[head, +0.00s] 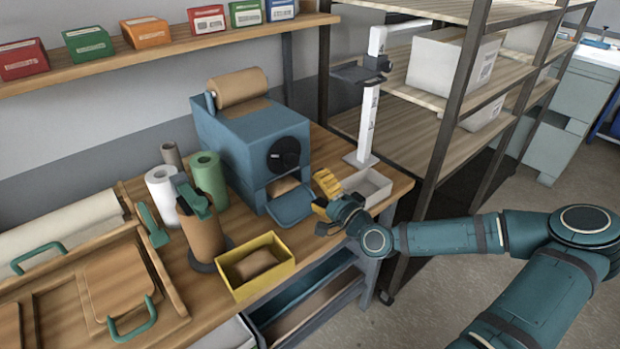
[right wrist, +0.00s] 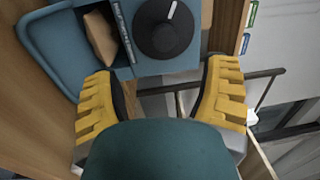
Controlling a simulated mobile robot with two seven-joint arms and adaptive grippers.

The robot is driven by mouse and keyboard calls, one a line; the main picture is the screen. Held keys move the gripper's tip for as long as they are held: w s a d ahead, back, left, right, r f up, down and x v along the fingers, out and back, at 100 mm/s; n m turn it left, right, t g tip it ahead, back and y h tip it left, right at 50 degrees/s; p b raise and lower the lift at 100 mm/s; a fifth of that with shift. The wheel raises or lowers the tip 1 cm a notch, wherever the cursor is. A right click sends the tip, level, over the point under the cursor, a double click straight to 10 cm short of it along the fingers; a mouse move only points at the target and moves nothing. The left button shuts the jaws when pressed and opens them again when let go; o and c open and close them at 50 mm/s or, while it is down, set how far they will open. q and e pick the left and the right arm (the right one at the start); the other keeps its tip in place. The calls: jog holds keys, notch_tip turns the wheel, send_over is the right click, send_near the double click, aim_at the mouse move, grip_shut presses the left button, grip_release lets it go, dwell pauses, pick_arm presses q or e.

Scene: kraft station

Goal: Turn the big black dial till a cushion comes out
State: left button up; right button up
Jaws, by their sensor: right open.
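The big black dial (head: 284,154) is on the front of the blue machine (head: 236,135), with a kraft paper roll (head: 238,88) on top. The dial also shows in the right wrist view (right wrist: 166,28), with a white mark pointing up and slightly right. A brown paper cushion (head: 283,187) sits in the machine's opening below the dial, above a blue tray (head: 291,204). My right gripper (head: 325,194) has yellow fingers, is open and empty, and is in front of the machine, apart from the dial. In the right wrist view its fingers (right wrist: 163,95) are spread wide below the dial. My left gripper is not seen.
A yellow bin (head: 284,274) with a brown cushion (head: 254,263) stands at the bench front. A grey tray (head: 379,189) and a white post (head: 369,120) stand right of the machine. Green and white rolls (head: 209,178) stand left. A metal shelf rack (head: 440,150) is at the right.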

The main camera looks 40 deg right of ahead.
notch_tip(320, 180, down, 4)
jog(key=a+n+g+b, duration=0.1)
jog(key=a+n+b, duration=0.15)
jog(key=n, duration=0.25)
jog(key=n+b, duration=0.6)
jog(key=n, duration=0.7)
send_near(294, 163)
jog(key=w+b, duration=0.1)
jog(key=w, duration=0.2)
jog(key=w+b, duration=0.1)
jog(key=w, duration=0.7)
jog(key=shift+w+a+f+b, duration=0.1)
jog(key=shift+a+b, duration=0.3)
jog(key=c, duration=1.2)
